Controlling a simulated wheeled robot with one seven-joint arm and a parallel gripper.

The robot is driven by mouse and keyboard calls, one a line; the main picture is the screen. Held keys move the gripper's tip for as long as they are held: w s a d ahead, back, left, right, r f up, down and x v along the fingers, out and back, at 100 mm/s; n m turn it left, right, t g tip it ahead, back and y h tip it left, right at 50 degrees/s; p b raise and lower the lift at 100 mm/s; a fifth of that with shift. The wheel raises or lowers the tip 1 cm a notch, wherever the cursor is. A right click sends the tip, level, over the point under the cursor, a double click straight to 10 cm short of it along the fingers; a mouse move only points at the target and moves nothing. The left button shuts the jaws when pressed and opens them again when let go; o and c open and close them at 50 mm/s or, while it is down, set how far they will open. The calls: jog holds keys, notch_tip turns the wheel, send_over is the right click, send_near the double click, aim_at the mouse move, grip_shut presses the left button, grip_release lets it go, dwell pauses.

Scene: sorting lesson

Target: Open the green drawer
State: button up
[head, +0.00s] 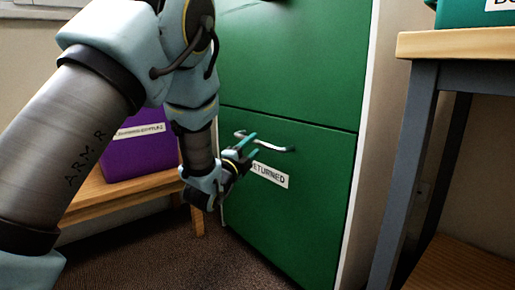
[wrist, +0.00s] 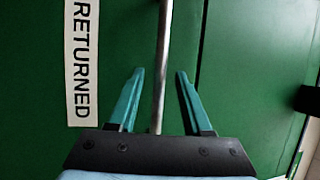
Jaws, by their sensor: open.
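The green drawer (head: 300,222) is the lower front of a green cabinet and looks shut, flush with the front above. It bears a white label (head: 269,174) reading "RETURNED", which also shows in the wrist view (wrist: 82,60). Its metal bar handle (head: 275,146) runs across above the label. My gripper (head: 248,147) is at the left part of the handle. In the wrist view, the teal fingers (wrist: 157,75) are open, with the handle (wrist: 161,70) running between them. Neither finger appears closed on the bar. My gripper hides part of the label and handle in the head view.
Another green front (head: 295,60) is above the drawer. A purple box (head: 136,150) stands on a wooden bench (head: 110,192) at the left. A wooden-topped table (head: 460,42) with grey legs stands close at the right. Dark carpet (head: 180,255) lies before the cabinet.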

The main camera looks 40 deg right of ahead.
aim_at(256, 143)
jog(key=shift+b+x, duration=0.35)
jog(key=shift+x, duration=1.35)
grip_shut()
